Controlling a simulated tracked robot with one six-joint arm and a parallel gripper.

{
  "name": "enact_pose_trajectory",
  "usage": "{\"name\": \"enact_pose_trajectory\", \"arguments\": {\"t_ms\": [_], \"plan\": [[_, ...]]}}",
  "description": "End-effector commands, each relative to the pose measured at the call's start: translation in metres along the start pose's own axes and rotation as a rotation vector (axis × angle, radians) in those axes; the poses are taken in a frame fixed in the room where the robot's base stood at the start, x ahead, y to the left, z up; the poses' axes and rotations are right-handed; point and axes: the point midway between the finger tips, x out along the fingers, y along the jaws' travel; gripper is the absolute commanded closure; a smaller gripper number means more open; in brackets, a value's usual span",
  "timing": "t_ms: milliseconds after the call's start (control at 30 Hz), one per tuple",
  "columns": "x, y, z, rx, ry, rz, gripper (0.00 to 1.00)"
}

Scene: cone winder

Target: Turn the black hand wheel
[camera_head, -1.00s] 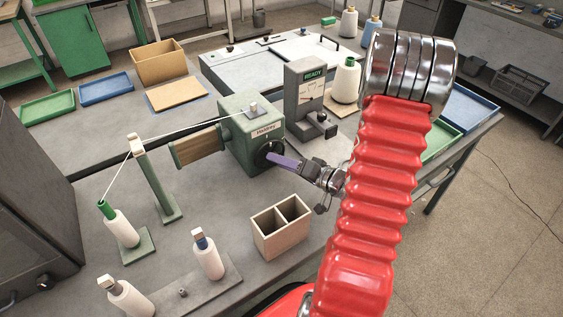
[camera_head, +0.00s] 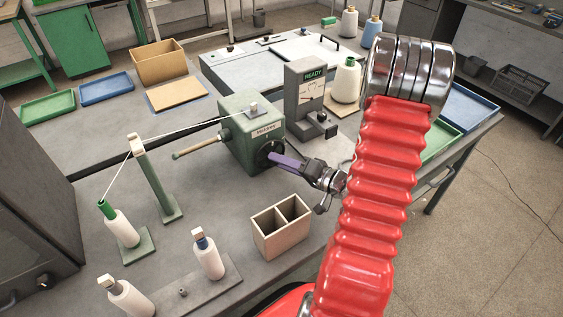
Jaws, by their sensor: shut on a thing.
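The black hand wheel (camera_head: 264,150) is on the right side of the green winder box (camera_head: 240,128), partly hidden by my gripper. My gripper (camera_head: 274,157) reaches in from the right with its purplish fingers at the wheel and is shut on it. The exact contact is too small to see. A thin wooden piece (camera_head: 198,146) sticks out from the box's left side, seen nearly edge-on. A white thread runs from the box's top over a green post (camera_head: 152,175) to a cone with a green tip (camera_head: 121,228).
A grey unit with a READY display (camera_head: 306,92) stands close behind my gripper. An open two-part wooden box (camera_head: 281,236) stands in front of it. White cones (camera_head: 207,256) stand at the front left. Trays (camera_head: 106,88) and a cardboard box (camera_head: 159,62) lie farther back.

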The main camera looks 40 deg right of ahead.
Motion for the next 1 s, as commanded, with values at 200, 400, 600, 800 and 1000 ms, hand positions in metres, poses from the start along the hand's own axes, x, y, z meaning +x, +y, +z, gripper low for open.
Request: {"name": "enact_pose_trajectory", "arguments": {"t_ms": [200,400,600,800,1000], "plan": [[-0.0007,0.0058,0.0007,0.152,0.001,-0.054,0.91],[-0.0008,0.0086,0.0006,0.312,0.003,-0.118,0.91],[-0.0006,0.0107,0.0016,0.456,0.005,-0.177,0.91],[-0.0004,0.0119,0.0019,0.555,0.006,-0.217,0.91],[-0.0003,0.0120,0.0021,0.599,0.007,-0.236,0.91]]}}
